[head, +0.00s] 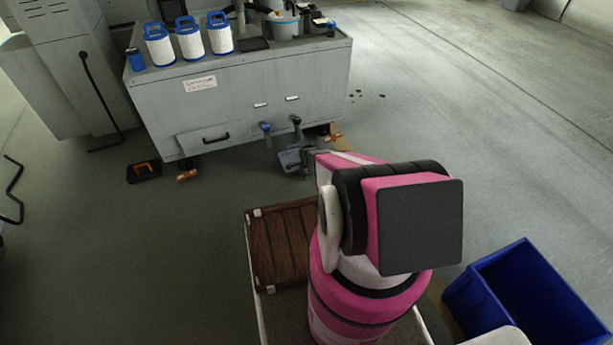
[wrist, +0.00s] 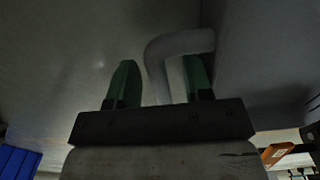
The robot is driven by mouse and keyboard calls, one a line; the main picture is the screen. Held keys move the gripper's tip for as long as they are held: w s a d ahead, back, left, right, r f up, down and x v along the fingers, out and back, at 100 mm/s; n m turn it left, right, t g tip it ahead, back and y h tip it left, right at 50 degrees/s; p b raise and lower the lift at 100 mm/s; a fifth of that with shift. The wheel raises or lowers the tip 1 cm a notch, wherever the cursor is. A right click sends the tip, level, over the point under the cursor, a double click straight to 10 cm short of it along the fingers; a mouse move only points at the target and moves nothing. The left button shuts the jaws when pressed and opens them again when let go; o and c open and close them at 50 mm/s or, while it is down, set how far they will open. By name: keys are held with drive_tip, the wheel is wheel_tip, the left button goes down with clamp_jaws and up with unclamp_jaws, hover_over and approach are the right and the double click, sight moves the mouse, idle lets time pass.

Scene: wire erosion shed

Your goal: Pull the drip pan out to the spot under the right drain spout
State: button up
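Low at the front of the grey tank, a small grey pan-like piece (head: 289,159) lies near the floor; I take it for the drip pan, though my arm partly covers it. A blue-topped spout (head: 265,128) and a dark one (head: 296,121) to its right stick out of the tank front above it. My gripper (wrist: 160,85) has its green fingers apart, with a bent grey bar (wrist: 157,60) between them. A narrow gap shows beside the left finger; contact on the right is unclear. In the head view my gripper is mostly hidden by my pink wrist.
The grey tank (head: 240,95) carries several white filters (head: 190,38). A brown slatted crate (head: 283,240) and a blue bin (head: 525,295) stand nearer. The floor left of the crate is clear.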

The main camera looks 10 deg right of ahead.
wheel_tip(320, 180, up, 11)
idle(0.7)
drive_tip(key=shift+f, duration=0.1)
